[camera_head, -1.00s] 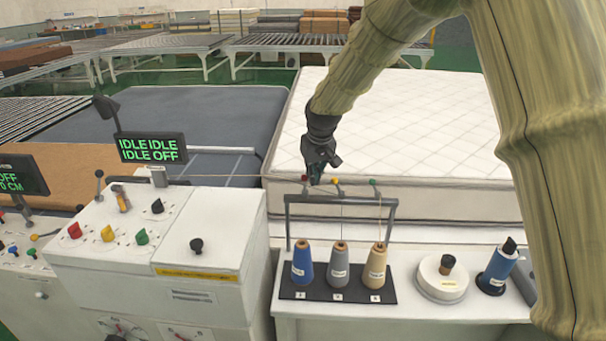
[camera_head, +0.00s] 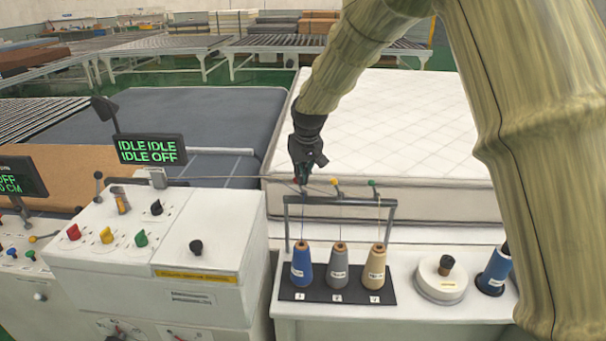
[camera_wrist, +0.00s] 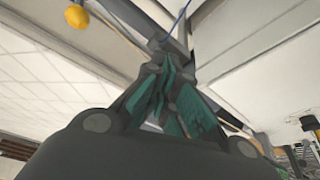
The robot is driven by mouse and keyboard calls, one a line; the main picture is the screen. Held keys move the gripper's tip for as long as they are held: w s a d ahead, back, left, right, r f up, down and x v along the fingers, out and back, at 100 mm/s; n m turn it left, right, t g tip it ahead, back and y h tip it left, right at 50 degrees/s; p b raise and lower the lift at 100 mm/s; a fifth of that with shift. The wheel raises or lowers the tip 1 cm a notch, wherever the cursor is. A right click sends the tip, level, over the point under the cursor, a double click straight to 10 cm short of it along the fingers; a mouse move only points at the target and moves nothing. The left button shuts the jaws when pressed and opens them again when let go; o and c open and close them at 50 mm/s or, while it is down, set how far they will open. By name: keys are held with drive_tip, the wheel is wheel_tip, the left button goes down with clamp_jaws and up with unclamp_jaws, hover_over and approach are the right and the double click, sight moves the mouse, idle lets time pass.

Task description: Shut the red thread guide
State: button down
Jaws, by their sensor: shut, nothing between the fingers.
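The red thread guide (camera_head: 296,181) is at the left end of the thread stand's top bar (camera_head: 345,200). My gripper covers most of it, so I cannot tell whether it is open or shut. My gripper (camera_head: 303,187) points down right at this guide, with its fingers together and empty; I cannot tell whether they touch it. In the wrist view my closed fingertips (camera_wrist: 158,62) lie close to a dark bar, and the red guide is not clearly visible there.
A yellow guide (camera_head: 335,181) and a green guide (camera_head: 372,183) stand to the right on the same bar. Blue (camera_head: 302,266), grey (camera_head: 338,267) and tan (camera_head: 374,268) thread cones stand below. A white mattress (camera_head: 420,125) lies behind. The control cabinet (camera_head: 160,250) is at left.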

idle(0.4)
wheel_tip(320, 180, up, 9)
drive_tip(key=s+a+p, duration=0.2)
drive_tip(key=p, duration=0.3)
drive_tip(key=shift+s+a+r+p, duration=0.15)
drive_tip(key=shift+s+a+p, duration=0.15)
drive_tip(key=shift+s+p, duration=0.1)
